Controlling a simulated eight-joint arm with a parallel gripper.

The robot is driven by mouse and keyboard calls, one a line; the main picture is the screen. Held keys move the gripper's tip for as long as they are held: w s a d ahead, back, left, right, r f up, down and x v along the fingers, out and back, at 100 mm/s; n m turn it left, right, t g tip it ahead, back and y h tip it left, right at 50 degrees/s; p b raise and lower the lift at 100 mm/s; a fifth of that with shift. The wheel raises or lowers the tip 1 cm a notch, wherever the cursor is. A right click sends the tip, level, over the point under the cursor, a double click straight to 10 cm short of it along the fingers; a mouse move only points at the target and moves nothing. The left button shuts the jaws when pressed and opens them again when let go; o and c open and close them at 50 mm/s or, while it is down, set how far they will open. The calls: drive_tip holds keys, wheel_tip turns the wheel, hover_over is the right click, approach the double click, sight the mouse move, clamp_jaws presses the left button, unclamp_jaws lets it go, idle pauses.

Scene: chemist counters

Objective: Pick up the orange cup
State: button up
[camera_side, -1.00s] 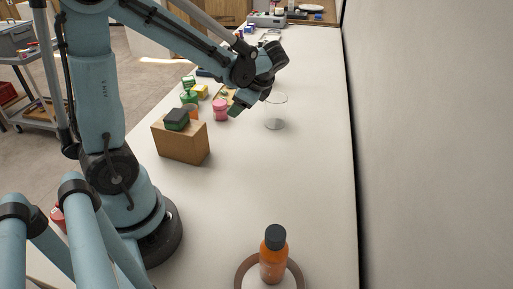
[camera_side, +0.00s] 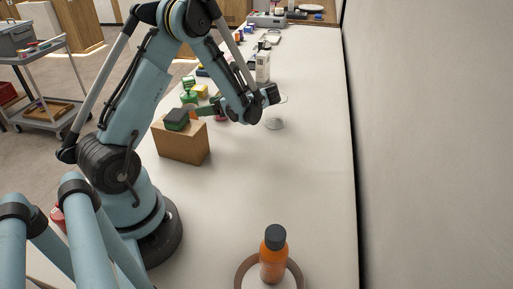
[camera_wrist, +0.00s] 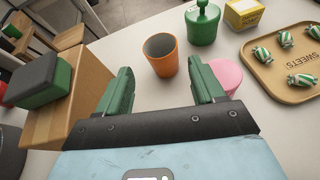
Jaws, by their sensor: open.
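The orange cup (camera_wrist: 162,57) stands upright on the white counter in the wrist view, its dark inside facing up. It lies just beyond the fingertips, centred between them. My gripper (camera_wrist: 158,78) has two green fingers spread apart, with nothing between them. In the side view my gripper (camera_side: 202,112) is low behind the cardboard box, pointing left. A sliver of the orange cup shows there at its tip; most of it is hidden.
A cardboard box (camera_wrist: 66,95) with a green and black sponge (camera_wrist: 40,80) stands close on the left. A pink jar (camera_wrist: 226,75) is close by the right finger. A green pump bottle (camera_wrist: 203,22) and a tray of sweets (camera_wrist: 262,75) stand beyond.

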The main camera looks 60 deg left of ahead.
sight(193, 108)
drive_tip(key=x, duration=0.7)
drive_tip(key=shift+s+a, duration=0.1)
drive_tip(key=shift+a, duration=0.05)
drive_tip(key=c, duration=0.8)
